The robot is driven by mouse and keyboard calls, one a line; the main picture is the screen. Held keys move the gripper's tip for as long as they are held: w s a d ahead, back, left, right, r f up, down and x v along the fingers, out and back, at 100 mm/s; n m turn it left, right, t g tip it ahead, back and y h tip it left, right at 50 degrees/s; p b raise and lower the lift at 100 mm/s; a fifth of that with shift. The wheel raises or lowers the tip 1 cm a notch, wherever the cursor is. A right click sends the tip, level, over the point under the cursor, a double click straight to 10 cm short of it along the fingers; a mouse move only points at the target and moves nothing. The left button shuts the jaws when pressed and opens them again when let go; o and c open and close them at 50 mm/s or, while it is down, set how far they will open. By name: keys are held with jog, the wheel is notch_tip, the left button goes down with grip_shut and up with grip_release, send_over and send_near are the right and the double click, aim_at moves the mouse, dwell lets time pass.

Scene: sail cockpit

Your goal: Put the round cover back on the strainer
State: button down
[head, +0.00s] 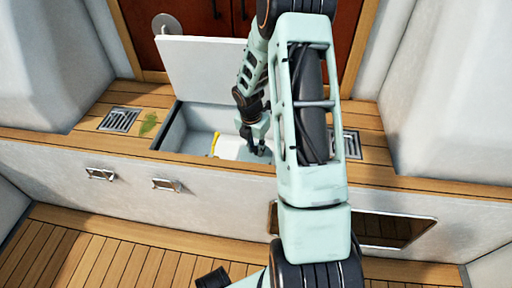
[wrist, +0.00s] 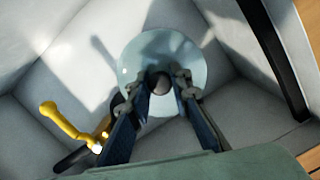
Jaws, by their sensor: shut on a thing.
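The round cover (wrist: 135,55) is a pale blue-green disc with a dark knob (wrist: 159,83) at its middle, seen from above in the wrist view. My gripper (wrist: 163,80) is shut on the knob, one finger on each side. In the head view my gripper (head: 258,148) is down inside the open locker. The cover hides what is below it, so I cannot make out the strainer or tell whether the cover touches it.
The locker (head: 197,127) has pale walls close around my gripper, and its white lid (head: 203,68) stands open behind. A yellow handle (wrist: 66,122) on a brass fitting (wrist: 103,132) lies left of the cover. Grates (head: 119,120) flank the opening on the wooden bench.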

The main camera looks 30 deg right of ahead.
jog(key=c, duration=1.2)
grip_release()
jog(key=shift+r+p, duration=3.45)
jog(key=shift+r, duration=0.1)
jog(key=shift+f, duration=0.1)
jog(key=shift+c, duration=0.3)
grip_shut()
